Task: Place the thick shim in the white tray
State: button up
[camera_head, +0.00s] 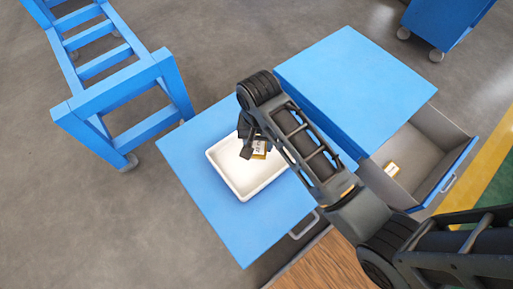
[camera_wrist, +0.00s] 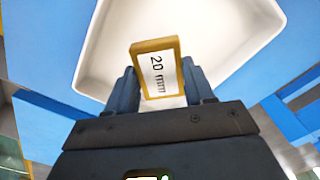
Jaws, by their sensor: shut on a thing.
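The thick shim is a yellow-edged block with a white label reading "20 mm" (camera_wrist: 158,70). My gripper (camera_wrist: 163,88) is shut on it, one finger on each side. In the head view the shim (camera_head: 259,148) shows beside my gripper (camera_head: 247,145), over the white tray. The white tray (camera_head: 236,187) lies on a blue cabinet top, and its inside looks empty apart from what my arm hides. In the wrist view the tray (camera_wrist: 240,28) fills the space beyond the shim. I cannot tell whether the shim touches the tray floor.
A second blue cabinet (camera_head: 350,80) stands at the right with an open drawer (camera_head: 440,140). A blue ladder-like frame (camera_head: 120,90) stands at the left. The cabinet top left of the tray is clear.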

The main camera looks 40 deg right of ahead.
aim_at(257, 145)
jog(key=shift+a+f, duration=0.15)
jog(key=shift+a, duration=0.05)
jog(key=shift+f, duration=2)
jog(key=o, duration=1.2)
jog(key=shift+f, duration=0.1)
jog(key=shift+c, duration=0.2)
notch_tip(257, 145, up, 12)
jog(key=shift+r, duration=0.15)
jog(key=shift+a, duration=0.1)
